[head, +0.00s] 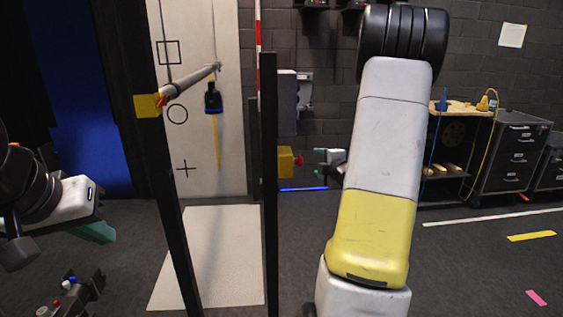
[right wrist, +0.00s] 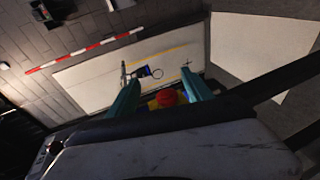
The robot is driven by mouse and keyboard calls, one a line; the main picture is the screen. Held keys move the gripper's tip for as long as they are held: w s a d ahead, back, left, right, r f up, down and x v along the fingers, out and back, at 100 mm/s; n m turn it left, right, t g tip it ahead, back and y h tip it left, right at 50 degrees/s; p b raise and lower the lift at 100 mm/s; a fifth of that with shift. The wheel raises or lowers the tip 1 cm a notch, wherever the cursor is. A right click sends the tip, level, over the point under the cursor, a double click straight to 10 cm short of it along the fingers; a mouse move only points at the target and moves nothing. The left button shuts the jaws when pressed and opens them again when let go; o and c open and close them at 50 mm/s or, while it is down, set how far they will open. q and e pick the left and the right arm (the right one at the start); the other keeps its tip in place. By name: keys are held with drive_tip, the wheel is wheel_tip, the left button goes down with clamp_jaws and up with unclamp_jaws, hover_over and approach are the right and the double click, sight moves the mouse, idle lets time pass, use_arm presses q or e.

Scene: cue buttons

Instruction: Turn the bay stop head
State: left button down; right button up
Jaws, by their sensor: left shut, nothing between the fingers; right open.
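A yellow box (head: 286,162) with a red stop head (head: 299,161) on its right side is fixed to the right black post in the head view. My right gripper (head: 319,159) is open just right of this head, fingers pointing at it, with a small gap. In the right wrist view the red head (right wrist: 167,98) shows between the two teal fingers (right wrist: 161,93), with part of the yellow box behind it. A second yellow box (head: 147,106) with a small red part sits on the left post. My left gripper (head: 98,231) is shut and empty at the left.
Two black posts (head: 269,200) stand before a pale door panel (head: 200,150) with printed marks and a pale floor mat (head: 225,255). A grey bar (head: 190,80) sticks out near the left post. A cart and drawer cabinet (head: 515,150) stand at the right.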

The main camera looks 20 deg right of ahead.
sight(302, 162)
drive_tip(key=a+n+y, duration=0.1)
drive_tip(key=s+a+n+t+y, duration=0.1)
drive_tip(key=s+a+f+t+y, duration=0.1)
drive_tip(key=shift+a+n+y, duration=0.25)
drive_tip(key=shift+n+y, duration=0.05)
drive_tip(key=shift+n, duration=0.1)
drive_tip(key=w, duration=0.5)
drive_tip(key=w+a, duration=0.1)
drive_tip(key=w, duration=0.1)
drive_tip(key=shift+w+a, duration=0.1)
drive_tip(key=shift+w, duration=0.25)
drive_tip(key=shift+c, duration=0.5)
clamp_jaws()
drive_tip(key=shift+f, duration=0.1)
